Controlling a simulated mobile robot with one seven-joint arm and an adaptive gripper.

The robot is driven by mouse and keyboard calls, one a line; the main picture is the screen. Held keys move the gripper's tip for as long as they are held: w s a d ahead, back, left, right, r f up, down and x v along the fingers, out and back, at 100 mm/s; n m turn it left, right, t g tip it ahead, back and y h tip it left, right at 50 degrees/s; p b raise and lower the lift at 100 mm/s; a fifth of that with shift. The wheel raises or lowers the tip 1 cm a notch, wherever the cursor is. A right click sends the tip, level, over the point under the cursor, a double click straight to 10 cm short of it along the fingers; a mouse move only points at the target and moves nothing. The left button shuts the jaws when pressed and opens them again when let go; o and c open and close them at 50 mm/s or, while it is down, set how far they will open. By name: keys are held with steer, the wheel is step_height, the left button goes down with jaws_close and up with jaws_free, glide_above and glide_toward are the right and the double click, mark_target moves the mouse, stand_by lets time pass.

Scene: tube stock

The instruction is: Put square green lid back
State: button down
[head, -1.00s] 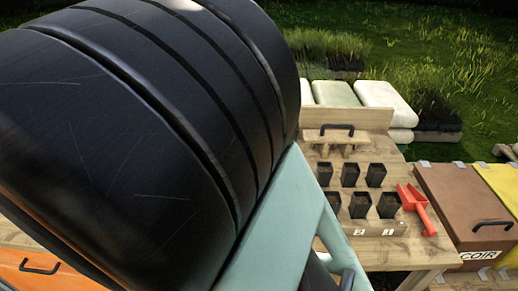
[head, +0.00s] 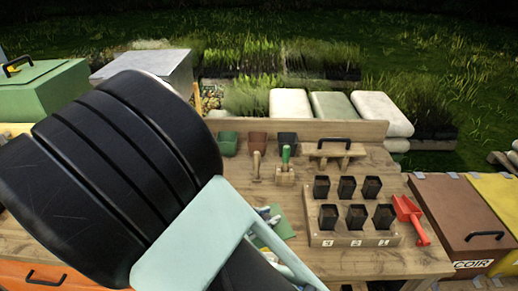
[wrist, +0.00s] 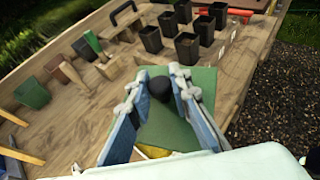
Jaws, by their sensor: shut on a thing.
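The square green lid (wrist: 180,130) shows in the wrist view, with a round black knob (wrist: 160,88) on top. My gripper (wrist: 158,82) has its blue fingers on either side of the knob and is shut on the lid by it. In the head view, my gripper (head: 268,214) is partly hidden behind my arm, and a corner of the green lid (head: 284,226) shows beside it over the wooden bench. I cannot tell how high the lid is above the bench. A yellow patch (wrist: 155,152) shows at the lid's near edge in the wrist view.
A block (head: 355,239) with several black pots stands on the bench's right, beside a red scoop (head: 411,219). Small pots and wooden-handled tools stand along the back. A green box (head: 42,92) and a grey box (head: 150,65) are at left. Bare bench lies around (head: 235,180).

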steer(key=w+a+f+b, duration=0.1)
steer(key=w+f+b, duration=0.3)
steer(key=f+b, duration=0.2)
step_height(320, 180, down, 2)
steer(key=shift+a+f, duration=0.2)
steer(key=shift+f+b, duration=0.5)
steer(key=shift+f, duration=0.15)
steer(key=c, duration=1.8)
jaws_free()
steer(key=shift+o, duration=0.2)
steer(key=shift+r, duration=0.1)
